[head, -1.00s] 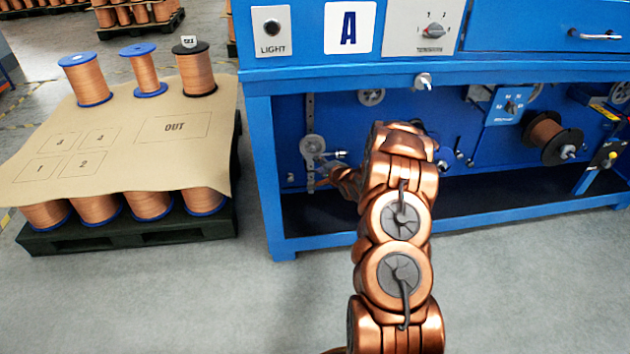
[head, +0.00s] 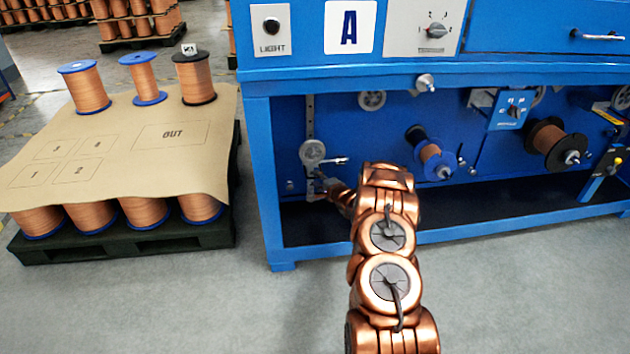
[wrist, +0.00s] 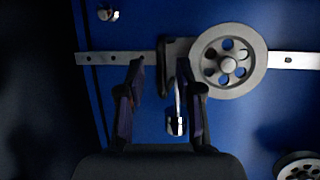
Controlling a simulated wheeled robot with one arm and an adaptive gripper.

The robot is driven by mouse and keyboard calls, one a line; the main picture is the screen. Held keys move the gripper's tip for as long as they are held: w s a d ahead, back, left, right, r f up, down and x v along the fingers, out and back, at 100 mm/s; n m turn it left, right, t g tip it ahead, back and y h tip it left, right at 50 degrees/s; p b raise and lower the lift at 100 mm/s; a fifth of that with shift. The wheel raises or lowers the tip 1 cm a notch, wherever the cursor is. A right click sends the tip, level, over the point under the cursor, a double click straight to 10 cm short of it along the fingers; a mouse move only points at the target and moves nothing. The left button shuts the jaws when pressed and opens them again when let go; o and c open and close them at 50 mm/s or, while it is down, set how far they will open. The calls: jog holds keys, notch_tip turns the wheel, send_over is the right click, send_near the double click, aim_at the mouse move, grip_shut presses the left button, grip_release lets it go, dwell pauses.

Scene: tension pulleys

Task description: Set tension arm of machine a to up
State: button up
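Machine A is the blue frame with the "A" sign (head: 350,27). Its tension arm has a grey pulley wheel (head: 312,152) on an upright slotted rail (head: 310,118), with a short silver lever (head: 335,161) pointing right. My gripper (head: 322,180) is just below the wheel and lever, small and partly hidden by my arm. In the wrist view the wheel (wrist: 228,61) is right of my open gripper (wrist: 160,66). The dark block (wrist: 170,66) and silver-ended lever (wrist: 176,122) appear between the fingers, nearer the right one. I cannot tell if they touch.
A blue-flanged spool (head: 430,155) and a black-flanged spool (head: 552,145) stick out to the right. The table-like blue lower beam (head: 480,226) runs in front. A pallet with copper spools (head: 120,245) stands at the left. Grey floor between is clear.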

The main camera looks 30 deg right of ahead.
jog(key=shift+x, duration=0.85)
jog(key=shift+r, duration=0.1)
grip_shut()
